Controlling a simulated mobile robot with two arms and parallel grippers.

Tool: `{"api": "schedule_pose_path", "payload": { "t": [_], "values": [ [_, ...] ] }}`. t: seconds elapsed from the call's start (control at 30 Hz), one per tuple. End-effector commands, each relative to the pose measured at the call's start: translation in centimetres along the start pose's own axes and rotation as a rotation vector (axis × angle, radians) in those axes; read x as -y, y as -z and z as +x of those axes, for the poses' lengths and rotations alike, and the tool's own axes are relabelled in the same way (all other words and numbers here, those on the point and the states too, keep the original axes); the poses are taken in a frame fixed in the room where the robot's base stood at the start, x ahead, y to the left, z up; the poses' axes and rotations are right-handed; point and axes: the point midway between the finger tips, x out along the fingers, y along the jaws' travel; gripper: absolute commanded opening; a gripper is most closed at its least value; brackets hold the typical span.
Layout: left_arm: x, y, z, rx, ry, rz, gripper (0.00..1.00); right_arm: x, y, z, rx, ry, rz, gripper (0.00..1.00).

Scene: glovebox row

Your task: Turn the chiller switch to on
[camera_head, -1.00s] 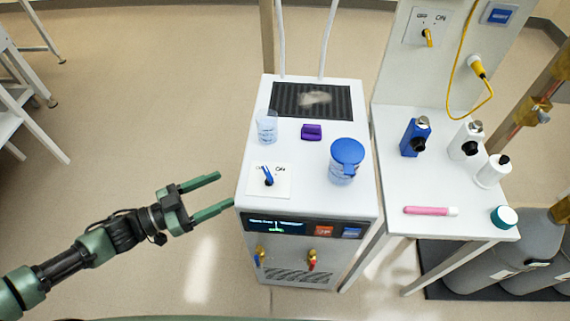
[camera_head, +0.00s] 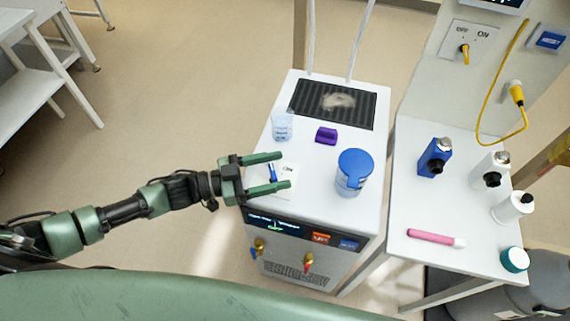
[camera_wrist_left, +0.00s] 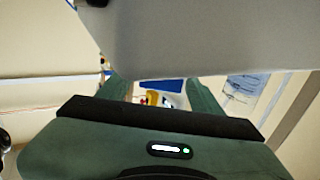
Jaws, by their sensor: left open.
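The chiller (camera_head: 330,214) is a white cabinet with a display and taps on its front. Its switch, a blue lever (camera_head: 273,173) on a white plate (camera_head: 284,180), sits on the top near the front left edge. The lever points toward the back, left of the ON mark; my gripper partly covers the plate and hides the OFF mark. My left gripper (camera_head: 282,171) is open and empty, its fingers reaching over the plate with the lever between them in the head view. Contact cannot be told. In the left wrist view, the fingers (camera_wrist_left: 160,93) show partly behind a pale surface; the lever is not recognisable.
A blue-lidded jug (camera_head: 354,173), a purple object (camera_head: 326,136) and a clear beaker (camera_head: 282,125) stand on the chiller. The right-hand table (camera_head: 415,212) holds bottles and a pink tube (camera_head: 430,237). A yellow switch (camera_head: 465,54) is on the panel behind.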

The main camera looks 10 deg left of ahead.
Motion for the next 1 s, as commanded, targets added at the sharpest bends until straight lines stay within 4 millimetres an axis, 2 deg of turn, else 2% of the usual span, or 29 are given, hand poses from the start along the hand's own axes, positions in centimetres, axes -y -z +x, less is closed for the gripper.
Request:
{"api": "schedule_pose_path", "payload": {
  "t": [0.07, 0.2, 0.47, 0.5, 0.7, 0.73, 1.0],
  "values": [
    [0.1, 0.2, 1.1, -0.002, 0.002, 0.001, 0.65, 0.8, 0.0, -0.4, 0.000, 0.009, 0.000, 0.00],
    [0.0, 0.1, 2.1, 0.000, 0.001, -0.001, 0.65, 0.6, 0.1, -0.6, 0.000, 0.007, -0.002, 0.00],
    [0.0, -0.1, 2.3, 0.001, 0.001, 0.000, 0.65, -0.2, 0.0, -0.6, 0.000, -0.002, -0.004, 0.00],
    [0.0, -0.1, 2.3, 0.001, 0.001, 0.000, 0.63, -0.3, 0.0, -0.6, 0.000, -0.003, -0.004, 0.00],
    [0.0, -0.1, 2.3, 0.001, 0.001, 0.000, 0.07, -0.4, 0.1, -0.6, -0.001, -0.005, -0.002, 0.00],
    [0.0, -0.1, 2.3, 0.001, 0.001, 0.000, 0.03, -0.5, 0.1, -0.6, -0.001, -0.005, -0.002, 0.00],
    [0.0, -0.2, 2.3, 0.002, -0.037, 0.003, 0.03, -0.5, 0.1, 0.0, -0.001, -0.006, -0.001, 0.00]
  ]
}}
